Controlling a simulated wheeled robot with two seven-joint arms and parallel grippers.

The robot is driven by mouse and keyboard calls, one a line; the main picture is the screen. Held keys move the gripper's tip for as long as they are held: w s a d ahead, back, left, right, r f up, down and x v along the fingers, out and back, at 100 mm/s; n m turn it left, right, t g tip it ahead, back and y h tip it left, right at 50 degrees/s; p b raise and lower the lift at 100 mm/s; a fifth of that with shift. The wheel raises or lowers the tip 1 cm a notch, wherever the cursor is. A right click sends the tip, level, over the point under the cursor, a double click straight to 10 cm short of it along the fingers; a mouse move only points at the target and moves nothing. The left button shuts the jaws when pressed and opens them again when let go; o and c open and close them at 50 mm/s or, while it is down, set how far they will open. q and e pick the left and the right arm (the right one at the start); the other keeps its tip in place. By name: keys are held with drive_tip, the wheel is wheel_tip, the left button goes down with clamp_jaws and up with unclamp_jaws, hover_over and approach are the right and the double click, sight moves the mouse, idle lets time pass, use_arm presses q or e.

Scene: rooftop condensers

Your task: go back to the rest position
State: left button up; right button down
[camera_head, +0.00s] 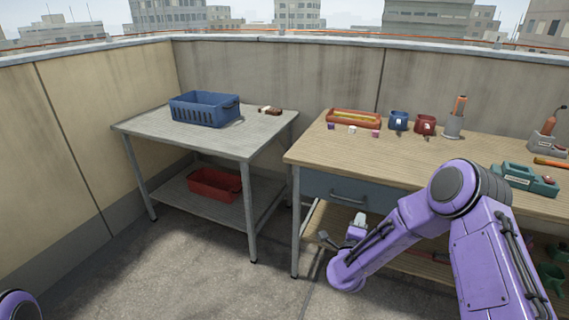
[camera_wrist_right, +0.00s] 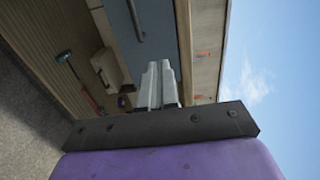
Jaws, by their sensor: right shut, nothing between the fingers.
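My right arm is purple and comes in from the right in the head view. Its gripper (camera_head: 359,222) is in front of the wooden workbench, just below the drawer's level, and holds nothing. In the right wrist view the two pale fingers of the gripper (camera_wrist_right: 158,72) lie together, shut. Of my left arm only a small purple piece shows at the bottom left corner of the head view. My left gripper is out of view.
The wooden workbench (camera_head: 410,158) bears a red tray (camera_head: 353,119), blue and red mugs and tools. A grey drawer (camera_head: 345,190) is under its top. A grey table (camera_head: 160,126) at left holds a blue crate (camera_head: 204,108); a red bin (camera_head: 214,185) sits below. Floor in front is clear.

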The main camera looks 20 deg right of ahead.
drive_tip(key=s+a+f+n+g+y+p, duration=0.4)
drive_tip(key=s+a+f+n+y, duration=0.4)
drive_tip(key=s+a+f+n, duration=0.45)
drive_tip(key=s+n+g+y+p, duration=0.1)
drive_tip(key=s+n+g+p, duration=0.4)
drive_tip(key=s, duration=1.6)
drive_tip(key=n+p, duration=0.1)
drive_tip(key=n, duration=0.1)
drive_tip(key=shift+s+a+n+g, duration=0.25)
drive_tip(key=shift+s+n+g, duration=0.1)
drive_tip(key=shift+g, duration=0.05)
drive_tip(key=shift+f, duration=0.1)
